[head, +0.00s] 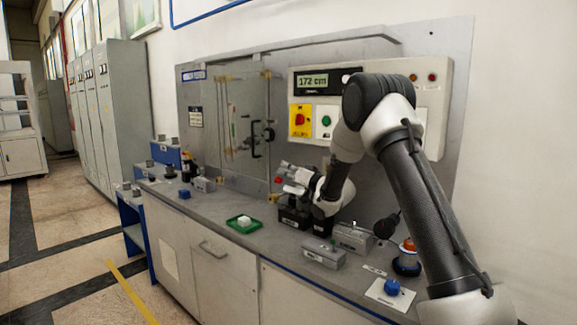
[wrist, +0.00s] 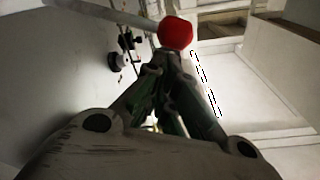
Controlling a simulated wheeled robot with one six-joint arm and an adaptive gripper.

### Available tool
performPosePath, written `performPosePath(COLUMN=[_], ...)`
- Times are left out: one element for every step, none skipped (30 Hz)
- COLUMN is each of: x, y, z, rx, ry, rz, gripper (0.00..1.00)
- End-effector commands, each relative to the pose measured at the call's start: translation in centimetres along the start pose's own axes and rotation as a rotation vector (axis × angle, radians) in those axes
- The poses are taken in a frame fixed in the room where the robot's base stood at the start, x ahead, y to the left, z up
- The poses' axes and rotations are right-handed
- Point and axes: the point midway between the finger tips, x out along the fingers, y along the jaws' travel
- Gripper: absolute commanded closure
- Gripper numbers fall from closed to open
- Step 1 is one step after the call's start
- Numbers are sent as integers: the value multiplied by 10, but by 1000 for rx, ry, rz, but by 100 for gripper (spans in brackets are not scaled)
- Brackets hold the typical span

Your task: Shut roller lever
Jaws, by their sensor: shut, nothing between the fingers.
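A lever with a pale rod and a red ball knob (wrist: 175,33) crosses the top of the wrist view. The knob lies just beyond my fingertips; I cannot tell whether they touch it. In the head view a small red knob (head: 278,180) shows at the left end of my gripper (head: 285,170). My gripper also shows in the wrist view (wrist: 165,62), its fingers together and empty. The lever's pivot and the rollers are hidden or too small to tell in the head view, where my arm covers part of the bench.
A grey bench (head: 215,212) carries a green tray (head: 243,224), grey boxes (head: 323,253), a blue knob (head: 392,287) and an orange-topped device (head: 407,258). Behind stand a clear guard door with a black handle (head: 256,142) and a control panel (head: 436,105) reading 172 cm.

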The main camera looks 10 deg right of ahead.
Motion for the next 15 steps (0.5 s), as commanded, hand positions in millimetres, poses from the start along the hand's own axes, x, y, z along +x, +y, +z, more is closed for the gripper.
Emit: performPosePath(x=[-1, -1, -1, -1, -1, -1, -1, -1, -1, -1, -1, -1, -1, -2, -2], y=[0, 0, 0, 0, 0, 0, 0, 0, 0, 0, 0, -1, -1, -2, -4], z=[2, 2, 2, 3, 3, 3, 3, 3, 2, 2, 3, 4, 7, 10, 17], rx=[0, 0, -1, -1, -1, -1, -1, -1, -1, -1, -2, -7, -16, -30, -57], ry=[0, 0, 1, 1, 1, 1, 1, 1, 1, 1, 1, 0, 0, -1, -3], rz=[0, -1, -1, -1, -1, -1, -1, -1, -1, -1, -1, -2, -3, -6, -9], gripper=[100, 100, 100, 100, 100, 100, 100, 100, 100, 100, 100, 100, 100, 100, 100])
